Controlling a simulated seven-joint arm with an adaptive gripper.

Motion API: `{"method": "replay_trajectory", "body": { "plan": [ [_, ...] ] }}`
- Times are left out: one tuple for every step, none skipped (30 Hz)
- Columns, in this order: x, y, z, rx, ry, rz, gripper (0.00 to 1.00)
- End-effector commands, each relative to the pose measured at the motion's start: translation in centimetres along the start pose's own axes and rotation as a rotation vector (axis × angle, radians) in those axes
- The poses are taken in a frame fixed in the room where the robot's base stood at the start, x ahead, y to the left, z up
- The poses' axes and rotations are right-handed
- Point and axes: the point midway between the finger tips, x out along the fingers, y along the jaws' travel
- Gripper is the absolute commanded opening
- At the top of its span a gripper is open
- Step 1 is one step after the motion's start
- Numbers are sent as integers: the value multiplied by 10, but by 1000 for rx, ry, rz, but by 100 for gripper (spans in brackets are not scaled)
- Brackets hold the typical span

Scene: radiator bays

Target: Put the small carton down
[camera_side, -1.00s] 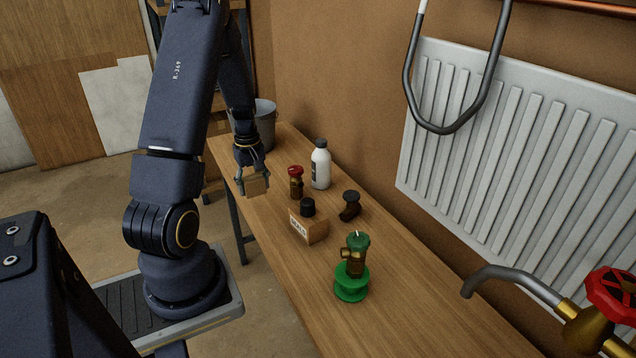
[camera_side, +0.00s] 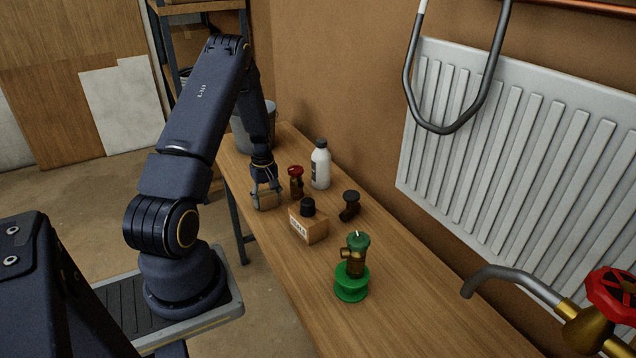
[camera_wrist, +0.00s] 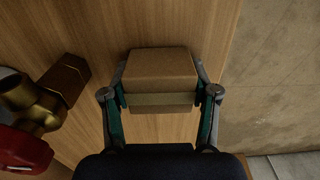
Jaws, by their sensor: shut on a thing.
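The small carton (camera_side: 267,200) is a plain brown box with a paler tape band. It also shows in the wrist view (camera_wrist: 160,66), between the two fingers. My gripper (camera_side: 266,194) is shut on its sides; in the wrist view the fingers of my gripper (camera_wrist: 160,98) press on its left and right faces. The carton is low over the wooden bench (camera_side: 330,275), near its front edge. I cannot tell whether its underside touches the wood.
A red-handled valve (camera_side: 296,183) stands close by; it shows at left in the wrist view (camera_wrist: 25,125). A labelled box with a black cap (camera_side: 308,226), a white bottle (camera_side: 320,166), a black-capped valve (camera_side: 349,206) and a green-topped valve on a green spool (camera_side: 354,268) stand further along. A bucket (camera_side: 252,130) is behind.

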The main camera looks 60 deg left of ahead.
Motion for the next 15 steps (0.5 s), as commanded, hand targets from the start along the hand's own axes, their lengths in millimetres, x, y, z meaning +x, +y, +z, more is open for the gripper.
{"method": "replay_trajectory", "body": {
  "plan": [
    [1, 0, 0, 0, 0, 0, 23],
    [2, 0, 0, 0, 0, 0, 23],
    [3, 0, 0, 0, 0, 0, 23],
    [3, 0, 0, 0, 0, 0, 61],
    [3, 0, 0, 0, 0, 0, 64],
    [3, 0, 0, 0, 0, 0, 68],
    [3, 0, 0, 0, 0, 0, 71],
    [3, 0, 0, 0, 0, 0, 74],
    [3, 0, 0, 0, 0, 0, 78],
    [3, 0, 0, 0, 0, 0, 81],
    [3, 0, 0, 0, 0, 0, 85],
    [3, 0, 0, 0, 0, 0, 85],
    [3, 0, 0, 0, 0, 0, 85],
    [3, 0, 0, 0, 0, 0, 85],
    [3, 0, 0, 0, 0, 0, 85]
  ]
}}
